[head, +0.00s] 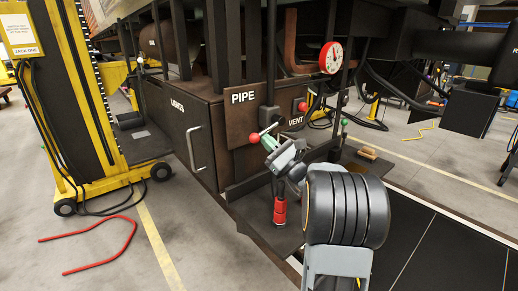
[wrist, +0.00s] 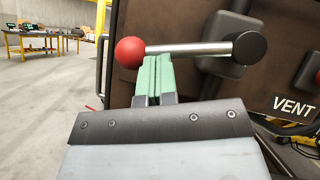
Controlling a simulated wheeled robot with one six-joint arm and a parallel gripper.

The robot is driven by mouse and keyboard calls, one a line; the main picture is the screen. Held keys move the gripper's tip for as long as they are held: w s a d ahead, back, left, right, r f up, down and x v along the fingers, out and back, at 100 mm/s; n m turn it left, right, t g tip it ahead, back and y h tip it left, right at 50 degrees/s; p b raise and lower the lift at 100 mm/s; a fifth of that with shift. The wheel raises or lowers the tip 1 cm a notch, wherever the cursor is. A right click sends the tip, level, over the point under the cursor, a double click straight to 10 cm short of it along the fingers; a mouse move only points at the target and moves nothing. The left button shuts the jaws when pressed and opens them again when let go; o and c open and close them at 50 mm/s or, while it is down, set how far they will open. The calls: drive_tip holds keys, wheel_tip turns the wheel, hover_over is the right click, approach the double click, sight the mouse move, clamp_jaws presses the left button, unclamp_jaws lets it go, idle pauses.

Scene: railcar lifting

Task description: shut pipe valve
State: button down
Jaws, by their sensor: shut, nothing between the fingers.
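The pipe valve is a silver lever (wrist: 190,48) with a red ball knob (wrist: 130,52) at its left end and a dark round pivot (wrist: 249,47) at its right end. In the wrist view the lever lies nearly level. In the head view the red knob (head: 254,138) shows below the PIPE sign (head: 243,97). My gripper (wrist: 152,78) has its green fingertips together, with nothing between them. The fingertips are right at the lever, just right of the knob; I cannot tell if they touch it. My gripper also shows in the head view (head: 267,142).
A VENT label (wrist: 293,106) and its valve with another red knob (head: 302,107) are close on the right. A round gauge (head: 331,57) hangs above. A yellow lifting jack (head: 75,110) stands left, with a red hose (head: 120,244) on the open floor.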

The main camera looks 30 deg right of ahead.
drive_tip(key=shift+a+r+b, duration=0.25)
drive_tip(key=shift+r, duration=0.2)
drive_tip(key=shift+a+r+b, duration=0.2)
drive_tip(key=shift+r+b, duration=0.05)
drive_tip(key=shift+r, duration=0.2)
drive_tip(key=shift+s, duration=0.1)
drive_tip(key=shift+s+f, duration=0.25)
drive_tip(key=shift+f, duration=0.05)
drive_tip(key=b+v, duration=0.4)
drive_tip(key=v, duration=0.9)
drive_tip(key=shift+d, duration=0.3)
drive_tip(key=shift+r, duration=0.15)
